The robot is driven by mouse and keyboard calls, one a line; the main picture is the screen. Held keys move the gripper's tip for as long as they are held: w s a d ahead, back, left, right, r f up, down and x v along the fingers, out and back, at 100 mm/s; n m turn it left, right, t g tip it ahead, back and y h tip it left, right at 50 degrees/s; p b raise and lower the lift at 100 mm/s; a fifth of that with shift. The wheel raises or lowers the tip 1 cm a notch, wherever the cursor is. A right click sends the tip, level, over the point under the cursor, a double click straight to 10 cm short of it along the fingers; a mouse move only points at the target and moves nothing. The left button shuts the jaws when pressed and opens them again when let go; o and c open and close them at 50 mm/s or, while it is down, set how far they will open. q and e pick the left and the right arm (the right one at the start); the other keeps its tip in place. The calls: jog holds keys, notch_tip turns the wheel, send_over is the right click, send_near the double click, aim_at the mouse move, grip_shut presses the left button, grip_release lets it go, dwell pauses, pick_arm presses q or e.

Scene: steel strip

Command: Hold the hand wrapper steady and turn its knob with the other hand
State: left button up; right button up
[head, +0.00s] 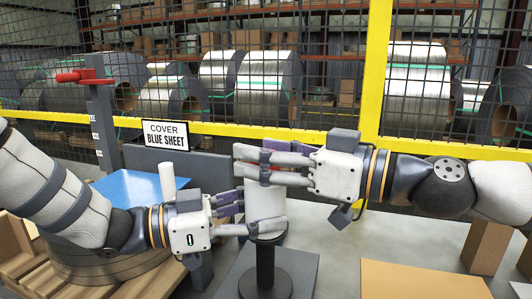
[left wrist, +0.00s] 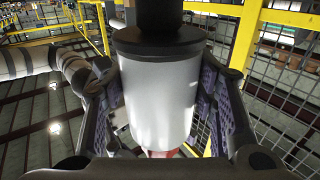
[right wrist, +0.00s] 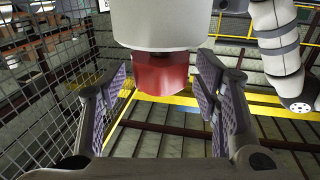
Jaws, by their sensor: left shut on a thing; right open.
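The hand wrapper has a white cylindrical roll (head: 264,204) upright above a black post and base (head: 265,265). My left gripper (head: 248,212) is shut on the white roll (left wrist: 158,95), with a finger on each side of it in the left wrist view. My right gripper (head: 262,163) is open at the top of the wrapper. In the right wrist view, the red knob (right wrist: 162,74) is between its spread fingers, with visible gaps. A bit of red also shows past the roll in the left wrist view.
A "COVER BLUE SHEET" sign (head: 166,135) stands behind my left arm. A blue sheet (head: 140,188) lies by a grey post with a red top (head: 84,76). Cardboard (head: 425,280) lies front right. A yellow-framed mesh fence (head: 376,70) stands behind.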

jog(key=c, duration=1.2)
